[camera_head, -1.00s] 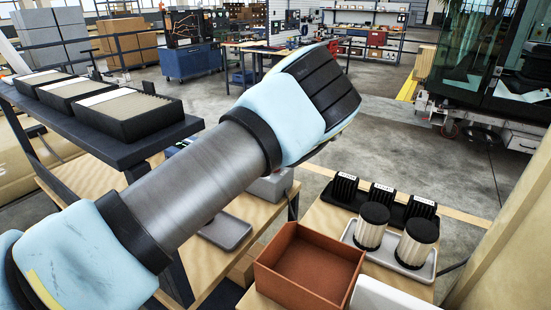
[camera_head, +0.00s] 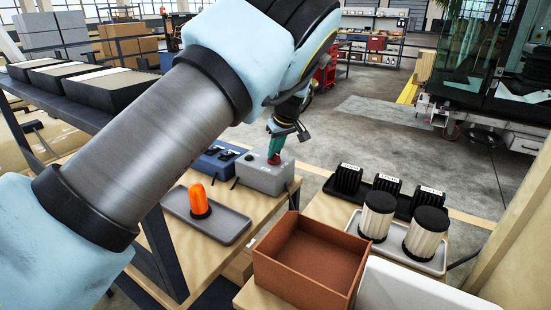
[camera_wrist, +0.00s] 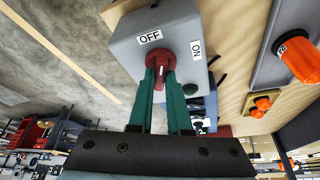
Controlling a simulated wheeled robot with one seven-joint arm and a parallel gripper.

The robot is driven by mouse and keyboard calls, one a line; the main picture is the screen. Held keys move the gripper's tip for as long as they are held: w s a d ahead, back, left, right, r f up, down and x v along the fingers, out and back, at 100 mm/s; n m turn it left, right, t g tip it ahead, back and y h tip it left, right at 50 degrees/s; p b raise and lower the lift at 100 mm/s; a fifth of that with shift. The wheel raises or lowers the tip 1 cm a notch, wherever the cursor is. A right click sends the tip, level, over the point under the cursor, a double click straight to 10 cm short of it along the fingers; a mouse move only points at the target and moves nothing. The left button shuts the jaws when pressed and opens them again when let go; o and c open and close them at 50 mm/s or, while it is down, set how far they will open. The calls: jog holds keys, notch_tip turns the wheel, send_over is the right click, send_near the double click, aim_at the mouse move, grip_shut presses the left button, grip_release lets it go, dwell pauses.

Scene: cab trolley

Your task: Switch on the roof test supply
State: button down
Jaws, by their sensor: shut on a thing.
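The roof test supply looks to be the grey box (camera_head: 262,177) on the wooden bench, also seen in the wrist view (camera_wrist: 125,50). Its face carries OFF and ON labels, a red rotary knob (camera_wrist: 158,66) and a small dark green round part (camera_wrist: 190,90). My gripper (camera_wrist: 161,80) has its green fingers shut on the red knob. In the wrist view OFF lies up and left of the knob, ON to its right. A pale line shows on the knob; I cannot tell its exact setting. In the head view my gripper (camera_head: 275,150) stands at the box's top.
An orange beacon (camera_head: 200,202) stands on a grey tray (camera_head: 229,226) left of the box. A blue unit (camera_head: 215,160) sits behind it. A brown open bin (camera_head: 310,261), ribbed cylinders (camera_head: 377,216) and black blocks (camera_head: 345,180) occupy the right bench. A dark shelf (camera_head: 85,110) stands at left.

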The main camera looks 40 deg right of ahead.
jog(key=m+b, duration=0.1)
jog(key=m+h+b, duration=0.1)
jog(key=m+b, duration=0.1)
jog(key=shift+w+a+f+m+g, duration=0.1)
jog(key=shift+f+m+g, duration=0.05)
jog(key=shift+m+g, duration=0.15)
jog(key=m+b, duration=0.1)
jog(key=m+g+h+b, duration=0.1)
jog(key=m, duration=0.1)
jog(key=shift+w+a+m+h, duration=0.1)
jog(key=shift+m+h, duration=0.2)
jog(key=m+g+b, duration=0.1)
jog(key=m, duration=0.1)
jog(key=m+h+b, duration=0.1)
jog(key=m, duration=0.2)
jog(key=shift+w+m+g, duration=0.1)
jog(key=shift+m+g, duration=0.2)
jog(key=shift+g, duration=0.1)
jog(key=shift+r, duration=0.2)
jog(key=c, duration=0.9)
grip_release()
jog(key=shift+o, duration=0.2)
jog(key=b+v, duration=0.2)
jog(key=v, duration=0.8)
jog(key=shift+a+r+b, duration=0.2)
jog(key=shift+r+b, duration=0.15)
